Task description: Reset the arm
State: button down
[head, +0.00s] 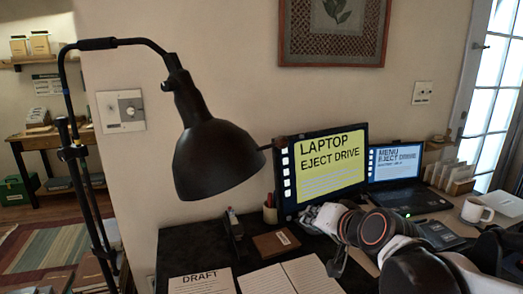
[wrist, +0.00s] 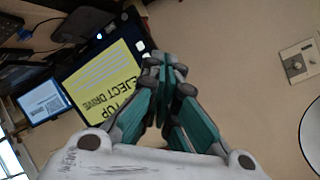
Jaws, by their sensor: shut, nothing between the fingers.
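My arm reaches in from the lower right of the head view, over the desk. My gripper (head: 322,216) is in front of the lower part of the monitor, partly hidden by my own wrist links. In the wrist view my gripper (wrist: 165,72) has its teal fingers together at the tips, with nothing between them. That view is turned over, with the yellow screen upside down just left of the fingers and bare wall to the right.
A monitor (head: 325,168) and a laptop (head: 396,163) stand on the dark desk. A black lamp (head: 215,155) hangs at left. An open book (head: 300,276), a brown box (head: 275,243), a pencil cup (head: 270,210) and a white mug (head: 475,210) are also on the desk.

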jog(key=s+d+f+n+g+h, duration=0.2)
jog(key=s+d+f, duration=0.2)
jog(key=s, duration=0.5)
jog(key=s+d+f+n+g+h, duration=0.2)
jog(key=s+d+f+g, duration=0.1)
jog(key=s, duration=0.7)
jog(key=shift+s+d+f, duration=0.25)
jog(key=shift+d+f, duration=0.2)
jog(key=shift+d, duration=0.05)
